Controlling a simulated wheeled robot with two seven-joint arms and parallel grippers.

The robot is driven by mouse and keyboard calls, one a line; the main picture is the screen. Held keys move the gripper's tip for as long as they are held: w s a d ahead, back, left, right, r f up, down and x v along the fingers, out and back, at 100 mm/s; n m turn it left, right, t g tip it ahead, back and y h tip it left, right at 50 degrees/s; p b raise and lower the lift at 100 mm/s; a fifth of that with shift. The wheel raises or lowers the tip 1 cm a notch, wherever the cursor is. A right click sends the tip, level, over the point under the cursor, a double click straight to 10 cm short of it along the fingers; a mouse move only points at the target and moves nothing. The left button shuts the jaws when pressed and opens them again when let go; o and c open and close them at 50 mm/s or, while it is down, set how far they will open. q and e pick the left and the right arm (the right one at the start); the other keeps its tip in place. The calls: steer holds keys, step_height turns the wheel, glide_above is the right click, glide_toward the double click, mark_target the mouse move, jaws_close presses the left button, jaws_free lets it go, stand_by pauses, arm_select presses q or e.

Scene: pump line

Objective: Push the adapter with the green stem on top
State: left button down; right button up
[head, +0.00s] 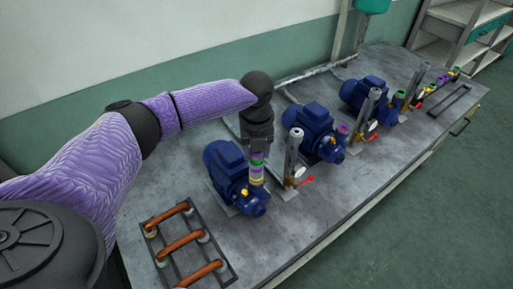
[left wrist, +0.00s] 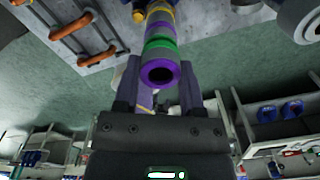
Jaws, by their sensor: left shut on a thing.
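My left gripper (head: 258,147) points down over the nearest blue pump (head: 228,170). It is shut on the upper end of an adapter with a green band and a purple end (left wrist: 160,45). Below the gripper, a coloured stack (head: 257,172) with purple and yellow rings stands upright on the pump's outlet. In the left wrist view the adapter lines up with this stack, with grey, purple and yellow parts beyond the green band. Whether the adapter is fully seated cannot be told. The fingers hide part of it. My right gripper is not in view.
A grey vertical pipe (head: 293,155) with a red-handled valve stands close right of the stack. Two more blue pumps (head: 313,130) (head: 362,94) stand farther along the bench (head: 330,205). A rack with orange-brown bars (head: 181,242) lies in front. Small coloured parts (head: 437,84) lie far right.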

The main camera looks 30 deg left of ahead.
arm_select(q)
steer(key=shift+f, duration=0.25)
stand_by(0.4)
steer(key=shift+c, duration=0.5)
jaws_free()
step_height(320, 180, up, 5)
steer(key=p, duration=0.4)
steer(key=shift+f+p, duration=0.2)
steer(key=shift+p, duration=0.2)
steer(key=shift+r+p, duration=0.8)
steer(key=shift+f, duration=0.1)
step_height(320, 180, up, 10)
steer(key=shift+p, duration=0.45)
